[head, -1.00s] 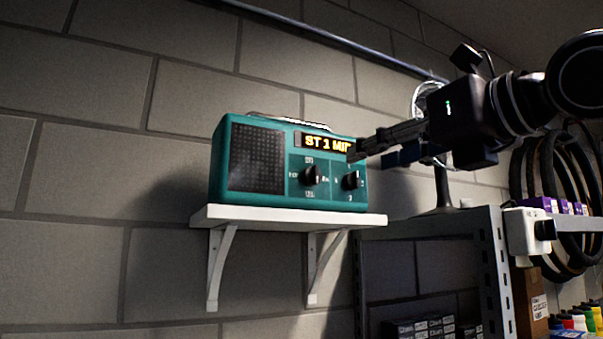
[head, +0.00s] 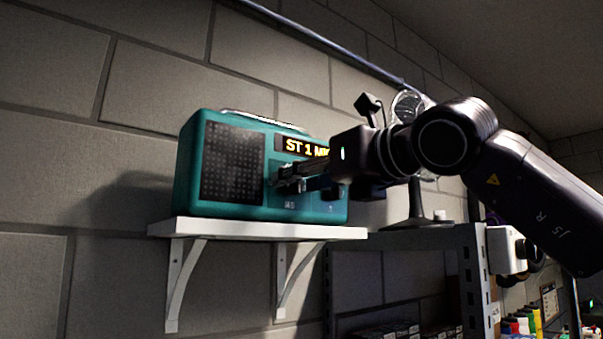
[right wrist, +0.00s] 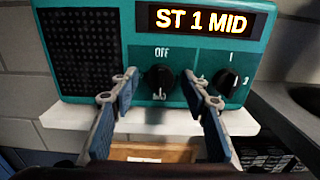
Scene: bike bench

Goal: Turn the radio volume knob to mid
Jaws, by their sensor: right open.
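The teal radio (head: 190,165) stands on a white wall shelf. Its lit display (right wrist: 210,18) reads "ST 1 MID" in the right wrist view. The volume knob (right wrist: 158,79), black and round, has "OFF" printed above it and a partly covered label below. My right gripper (head: 283,180) is open at the radio's front. In the right wrist view its two blue-grey fingers stand on either side of this knob; contact is not clear. A second black knob (right wrist: 229,84), with numbers around it, sits to the right, outside the fingers. My left gripper is not in view.
The white shelf (head: 250,231) sits on brackets against a block wall. A metal rack (head: 430,240) stands to the right, with a dark stand (head: 416,208) on top close behind my right arm. Bottles and boxes lie farther right.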

